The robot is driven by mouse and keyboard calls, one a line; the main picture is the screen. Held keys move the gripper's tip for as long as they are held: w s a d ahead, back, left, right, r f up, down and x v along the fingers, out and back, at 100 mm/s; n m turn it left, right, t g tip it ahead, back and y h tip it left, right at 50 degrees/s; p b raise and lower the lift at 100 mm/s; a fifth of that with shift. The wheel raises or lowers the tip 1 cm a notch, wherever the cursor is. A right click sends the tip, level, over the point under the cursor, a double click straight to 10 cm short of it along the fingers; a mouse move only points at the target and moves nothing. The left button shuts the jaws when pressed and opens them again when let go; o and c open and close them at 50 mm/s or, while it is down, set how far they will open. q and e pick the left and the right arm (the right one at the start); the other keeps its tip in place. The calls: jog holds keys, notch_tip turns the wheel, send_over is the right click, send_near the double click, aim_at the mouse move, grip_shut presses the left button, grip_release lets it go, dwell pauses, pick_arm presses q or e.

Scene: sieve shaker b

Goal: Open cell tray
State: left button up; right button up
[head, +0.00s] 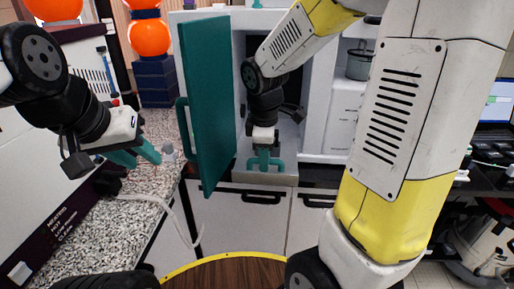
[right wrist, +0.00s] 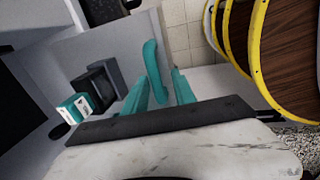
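The cell tray (head: 265,178) is a pale drawer front at the bottom of the white cabinet's opening, with a teal bar handle (head: 280,164). In the right wrist view the handle (right wrist: 153,60) shows as a curved teal bar. My right gripper (head: 264,156) reaches down to the handle. Its two teal fingers (right wrist: 160,90) stand apart, one on each side of the bar, and I see no firm grip. My left gripper (head: 142,157) is at the left above the speckled counter, fingers apart and empty. The tray's inside is hidden.
A teal cabinet door (head: 207,100) stands swung open, left of my right gripper. A grey speckled counter (head: 90,240) lies at the left. A round wooden table (head: 230,274) with a yellow rim is in front. A pot (head: 359,62) stands on a shelf at the right.

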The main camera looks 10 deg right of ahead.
jog(key=shift+w, duration=0.1)
jog(key=shift+r, duration=0.35)
notch_tip(320, 180, up, 7)
jog(key=s, duration=0.1)
jog(key=shift+s+a, duration=0.2)
jog(key=shift+s, duration=0.05)
jog(key=s+d+r+m+t+y, duration=0.2)
jog(key=s+r+m+t, duration=0.2)
jog(key=s+m, duration=0.7)
jog(key=m, duration=0.3)
jog(key=shift+y, duration=0.4)
